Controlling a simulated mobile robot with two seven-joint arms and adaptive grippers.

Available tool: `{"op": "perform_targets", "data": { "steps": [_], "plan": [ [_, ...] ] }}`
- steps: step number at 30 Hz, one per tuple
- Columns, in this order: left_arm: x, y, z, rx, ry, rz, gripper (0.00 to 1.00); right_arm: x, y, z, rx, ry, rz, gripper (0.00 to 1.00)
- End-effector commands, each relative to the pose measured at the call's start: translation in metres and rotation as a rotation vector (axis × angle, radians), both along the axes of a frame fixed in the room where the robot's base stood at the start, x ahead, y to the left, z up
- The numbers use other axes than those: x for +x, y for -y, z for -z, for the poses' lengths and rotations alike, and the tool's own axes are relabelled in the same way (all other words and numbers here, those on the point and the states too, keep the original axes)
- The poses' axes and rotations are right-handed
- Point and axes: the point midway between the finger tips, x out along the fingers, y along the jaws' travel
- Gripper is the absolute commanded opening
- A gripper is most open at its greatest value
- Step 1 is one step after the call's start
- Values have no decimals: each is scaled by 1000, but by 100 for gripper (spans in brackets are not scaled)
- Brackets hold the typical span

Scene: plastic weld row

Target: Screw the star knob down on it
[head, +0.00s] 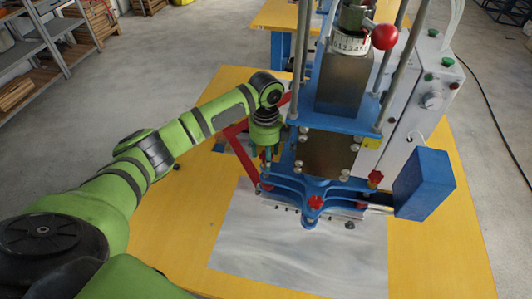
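A blue welding machine stands on the yellow table. A red star knob (315,202) sits at the front middle of its lower blue clamp plates (290,184). A second red star knob (375,177) sits at the right end of the plates. My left gripper (268,158) points down just left of the machine, close to the left end of the plates. Its fingers are small and dark here, so I cannot tell whether they are open or hold anything. My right gripper is out of view.
Red angled bars (236,131) lie beside my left gripper. A grey sheet (300,255) covers the table front. The yellow table (450,245) is bare at front right.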

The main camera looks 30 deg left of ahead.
Motion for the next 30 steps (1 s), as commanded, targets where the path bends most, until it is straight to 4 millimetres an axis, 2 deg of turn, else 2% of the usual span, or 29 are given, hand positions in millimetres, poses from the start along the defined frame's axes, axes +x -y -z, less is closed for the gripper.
{"op": "perform_targets", "data": {
  "steps": [12, 16, 21, 30],
  "plan": [
    [-1, 2, 0, -2, -2, -697, 55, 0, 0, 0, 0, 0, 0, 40],
    [0, 1, 0, -2, -1, -878, 55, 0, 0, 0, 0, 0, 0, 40],
    [0, 1, -1, 0, 0, -965, 55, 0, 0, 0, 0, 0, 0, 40],
    [0, 0, 0, 0, 0, -962, 55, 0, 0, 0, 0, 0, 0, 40]
  ]
}}
